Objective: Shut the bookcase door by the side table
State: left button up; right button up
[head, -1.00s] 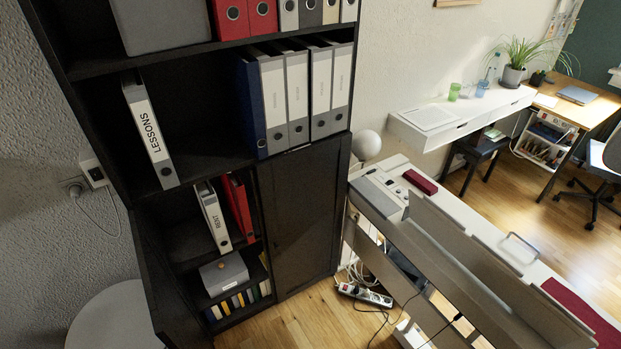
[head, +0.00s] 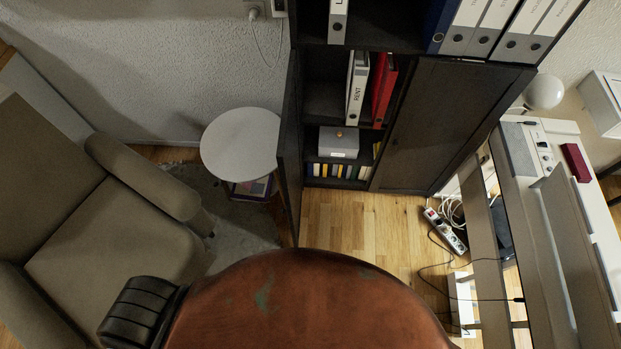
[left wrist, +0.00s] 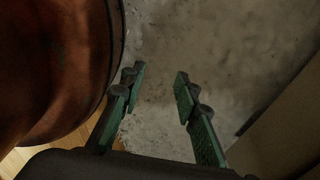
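The dark bookcase (head: 345,52) stands in the upper middle of the head view. Its left lower door (head: 288,150), by the side table, stands open, swung out toward me and seen nearly edge-on. The right lower door (head: 428,125) is closed. The round pale side table (head: 240,143) is just left of the open door. In the left wrist view my left gripper (left wrist: 158,88) is open and empty, its green-padded fingers apart over the grey rug, away from the door. My right gripper is in no frame.
A beige armchair (head: 115,220) fills the left. The digital piano (head: 560,240) is at right. A power strip (head: 445,230) with cables lies on the wooden floor (head: 350,225). A grey rug (head: 240,225) lies below the side table.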

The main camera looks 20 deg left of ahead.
aim_at(289, 153)
jog(key=z, duration=1.3)
jog(key=k, duration=1.65)
jog(key=u, duration=1.15)
